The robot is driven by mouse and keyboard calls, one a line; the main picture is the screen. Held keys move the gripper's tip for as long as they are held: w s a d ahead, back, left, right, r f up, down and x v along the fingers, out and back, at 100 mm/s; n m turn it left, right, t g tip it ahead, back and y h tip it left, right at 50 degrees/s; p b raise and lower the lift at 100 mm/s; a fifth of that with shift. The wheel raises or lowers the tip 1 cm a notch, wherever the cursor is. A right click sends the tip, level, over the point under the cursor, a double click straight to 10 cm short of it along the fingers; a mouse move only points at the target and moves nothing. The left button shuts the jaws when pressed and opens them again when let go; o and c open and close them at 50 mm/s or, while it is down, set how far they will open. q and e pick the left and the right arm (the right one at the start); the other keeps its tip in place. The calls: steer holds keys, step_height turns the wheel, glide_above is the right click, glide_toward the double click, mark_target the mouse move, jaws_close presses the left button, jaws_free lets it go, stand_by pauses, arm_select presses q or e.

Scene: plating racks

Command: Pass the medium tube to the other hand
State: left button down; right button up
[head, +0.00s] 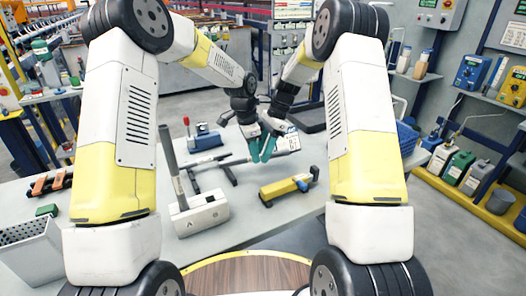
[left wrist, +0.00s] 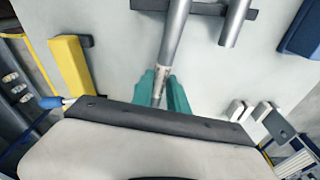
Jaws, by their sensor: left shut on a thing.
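The medium tube (left wrist: 172,45) is a plain grey metal tube. In the left wrist view its near end lies between the teal fingers of my left gripper (left wrist: 166,92), which is shut on it. In the head view the tube (head: 238,162) runs left from the teal fingers of my left gripper (head: 256,152). My right gripper (head: 268,146) is right beside the left one, and their fingers overlap in the picture. I cannot tell whether the right fingers touch the tube or how far they are apart. A second grey tube (left wrist: 236,20) lies beyond, near a dark rest.
A yellow fixture (head: 287,187) stands right of centre on the grey table. A white block (head: 200,214) with an upright grey lever stands at front left. A blue box (head: 206,141) is behind, and a grey perforated bin (head: 30,252) is at the left edge.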

arm_select(q)
steer(key=shift+r, duration=0.1)
arm_select(e)
steer(key=v, duration=1.2)
steer(key=s+a+r+t+y, duration=0.1)
steer(key=s+a+r+t, duration=0.15)
steer(key=r, duration=0.55)
steer(key=s+a+r+t, duration=0.15)
steer(key=a+r, duration=0.25)
steer(key=r, duration=0.4)
arm_select(q)
steer(key=a+r, duration=0.4)
steer(key=r, duration=0.4)
steer(key=a+r, duration=0.5)
steer(key=r, duration=0.4)
arm_select(e)
steer(key=x, duration=1.2)
steer(key=shift+s, duration=0.3)
arm_select(q)
steer(key=shift+r, duration=0.1)
arm_select(e)
steer(key=shift+d, duration=0.15)
jaws_close()
arm_select(q)
steer(key=c, duration=1.2)
jaws_free()
